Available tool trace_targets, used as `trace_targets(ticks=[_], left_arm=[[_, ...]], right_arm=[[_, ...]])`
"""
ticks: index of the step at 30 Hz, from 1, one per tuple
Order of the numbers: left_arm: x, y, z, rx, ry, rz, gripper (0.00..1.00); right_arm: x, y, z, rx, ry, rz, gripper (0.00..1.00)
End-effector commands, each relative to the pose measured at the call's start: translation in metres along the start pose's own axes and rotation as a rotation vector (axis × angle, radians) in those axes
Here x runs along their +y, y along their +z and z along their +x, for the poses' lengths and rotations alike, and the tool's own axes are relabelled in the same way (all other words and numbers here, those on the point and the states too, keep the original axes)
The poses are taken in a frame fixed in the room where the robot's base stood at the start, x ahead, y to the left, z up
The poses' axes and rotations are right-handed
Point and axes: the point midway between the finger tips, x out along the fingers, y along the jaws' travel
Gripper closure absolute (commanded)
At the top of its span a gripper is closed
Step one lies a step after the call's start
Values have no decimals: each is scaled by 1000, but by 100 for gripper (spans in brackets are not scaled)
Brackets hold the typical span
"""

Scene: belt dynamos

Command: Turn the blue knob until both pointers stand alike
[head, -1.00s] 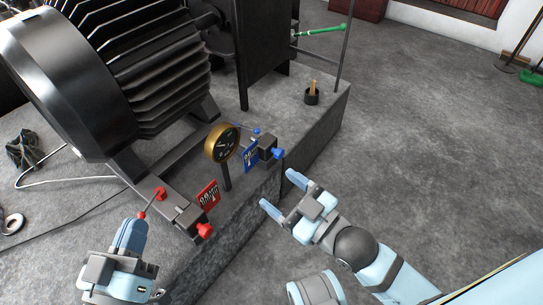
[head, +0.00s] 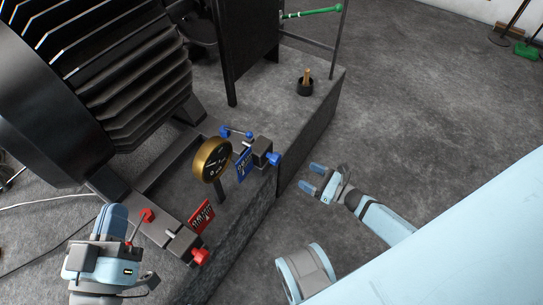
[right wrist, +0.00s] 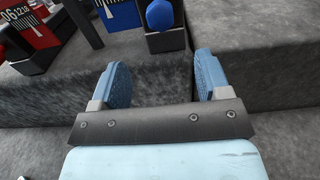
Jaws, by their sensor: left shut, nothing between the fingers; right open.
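The blue knob (head: 274,159) sticks out from a dark block at the plinth's edge, beside a blue scale plate (head: 243,165). A red scale plate (head: 201,217) and red knob (head: 199,257) stand nearer, to the left. The pointers are too small to compare. My right gripper (head: 311,178) is open and empty, off the plinth's side, right of the blue knob and apart from it. In the right wrist view the blue knob (right wrist: 160,15) lies beyond the open fingers, roughly centred between them. My left gripper (head: 112,222) is shut and empty, left of a red-knobbed lever (head: 148,215).
A brass gauge (head: 212,158) on a post stands between the plates. A blue-ended lever (head: 237,132) lies behind the blue plate. The ribbed motor (head: 120,70) fills the upper left.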

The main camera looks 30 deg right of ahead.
Motion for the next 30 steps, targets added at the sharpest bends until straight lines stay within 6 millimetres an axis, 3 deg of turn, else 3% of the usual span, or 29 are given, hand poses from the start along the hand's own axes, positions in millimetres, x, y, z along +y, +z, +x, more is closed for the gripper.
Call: trace_targets(ticks=[18, 24, 30], left_arm=[[-4, 32, 0, -106, 12, -3, 100], [-6, 38, -2, -133, 15, 0, 100], [-6, 39, -2, -137, 15, -1, 100]], right_arm=[[0, -1, 116, -2, 0, 3, 30], [0, 0, 130, -1, 0, 4, 30], [0, 1, 132, -1, 0, 4, 30]])
